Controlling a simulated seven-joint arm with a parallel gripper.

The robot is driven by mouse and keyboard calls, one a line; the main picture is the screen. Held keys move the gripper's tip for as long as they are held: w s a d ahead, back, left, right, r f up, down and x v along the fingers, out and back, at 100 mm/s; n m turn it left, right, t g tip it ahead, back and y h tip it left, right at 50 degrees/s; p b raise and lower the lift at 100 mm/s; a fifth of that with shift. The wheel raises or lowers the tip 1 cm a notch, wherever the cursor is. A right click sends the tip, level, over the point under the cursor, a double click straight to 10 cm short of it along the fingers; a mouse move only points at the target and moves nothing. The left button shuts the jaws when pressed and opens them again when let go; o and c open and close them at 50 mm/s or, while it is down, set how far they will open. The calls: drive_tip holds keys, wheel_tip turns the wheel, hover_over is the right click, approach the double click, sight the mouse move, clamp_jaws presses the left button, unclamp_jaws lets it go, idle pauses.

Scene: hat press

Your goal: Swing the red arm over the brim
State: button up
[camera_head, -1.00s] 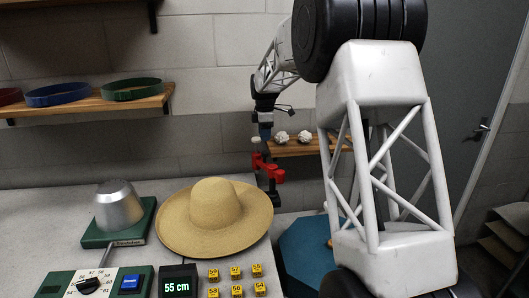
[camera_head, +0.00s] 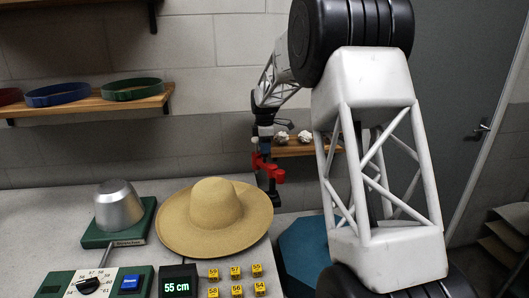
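The tan straw hat (camera_head: 214,207), with a wide flat brim, lies on the grey bench. The red arm (camera_head: 268,170) is a small red piece at the brim's right back edge, with dark parts around it. Its red parts sit to the right of the crown, and it overlaps the brim edge little or not at all in the picture. My gripper (camera_head: 263,150) points down at the red arm's upper left end, touching it or very close. The fingers are small and dark, so I cannot tell whether they are open or shut, or whether they hold it.
A silver dome on a green base (camera_head: 121,206) stands left of the hat. In front are a green control panel (camera_head: 98,284), a 55 cm display (camera_head: 178,280) and several yellow numbered blocks (camera_head: 236,271). A shelf (camera_head: 80,105) holds coloured bands.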

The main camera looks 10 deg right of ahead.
sight(267, 165)
drive_tip(key=shift+f, duration=1.2)
clamp_jaws()
